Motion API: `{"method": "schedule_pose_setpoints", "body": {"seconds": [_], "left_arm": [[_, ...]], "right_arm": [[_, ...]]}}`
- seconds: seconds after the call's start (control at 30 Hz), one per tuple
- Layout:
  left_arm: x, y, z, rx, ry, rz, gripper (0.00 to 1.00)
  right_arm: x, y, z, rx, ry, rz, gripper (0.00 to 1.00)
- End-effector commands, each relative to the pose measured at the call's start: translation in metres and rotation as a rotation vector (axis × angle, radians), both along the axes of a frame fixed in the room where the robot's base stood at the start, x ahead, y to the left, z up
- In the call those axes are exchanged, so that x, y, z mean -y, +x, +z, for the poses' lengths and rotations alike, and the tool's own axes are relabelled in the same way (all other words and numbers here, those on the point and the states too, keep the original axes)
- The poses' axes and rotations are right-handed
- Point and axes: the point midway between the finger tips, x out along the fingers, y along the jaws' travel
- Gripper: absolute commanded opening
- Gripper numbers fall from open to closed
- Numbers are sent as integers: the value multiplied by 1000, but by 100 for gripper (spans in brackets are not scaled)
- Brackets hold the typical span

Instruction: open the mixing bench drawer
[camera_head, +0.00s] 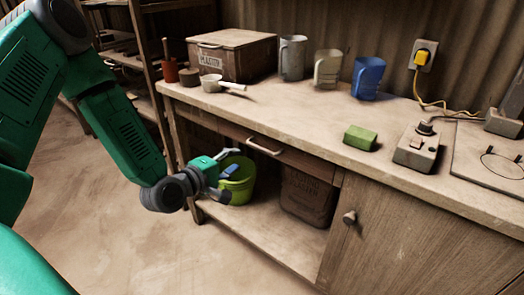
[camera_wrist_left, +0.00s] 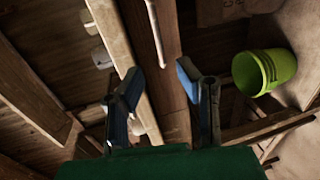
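The mixing bench drawer (camera_head: 300,160) is a wooden front under the benchtop, and it looks shut. Its pale bar handle (camera_head: 264,146) is in the middle of the head view. My left gripper (camera_head: 234,162) is left of the handle and a little lower, in front of the bench. In the left wrist view the gripper (camera_wrist_left: 160,75) is open and empty, with its two blue-padded fingers spread. There the handle (camera_wrist_left: 155,35) lies ahead, lined up with the gap between the fingertips and not between the pads. My right gripper is in neither view.
A green bucket (camera_head: 238,183) stands on the lower shelf behind my left gripper, and it shows in the wrist view (camera_wrist_left: 263,71). A brown bin (camera_head: 308,197) is beside it. A cabinet door with a knob (camera_head: 349,217) is at right. Mugs, a box and a green block (camera_head: 360,138) are on the benchtop (camera_head: 300,105).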

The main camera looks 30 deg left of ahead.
Motion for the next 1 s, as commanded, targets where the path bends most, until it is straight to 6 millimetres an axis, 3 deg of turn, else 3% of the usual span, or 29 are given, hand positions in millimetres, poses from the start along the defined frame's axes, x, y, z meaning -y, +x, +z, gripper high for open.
{"method": "schedule_pose_setpoints", "body": {"seconds": [0.3,0.5,0.7,0.97,1.0], "left_arm": [[15,66,-12,0,14,-5,30],[18,97,-18,0,14,-5,30],[17,109,-21,-2,10,-3,30],[17,111,-21,-2,10,-3,30],[17,111,-20,-2,11,-3,23]], "right_arm": [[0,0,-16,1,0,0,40],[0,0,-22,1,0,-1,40],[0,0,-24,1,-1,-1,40],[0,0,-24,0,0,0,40],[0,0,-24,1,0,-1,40]]}}
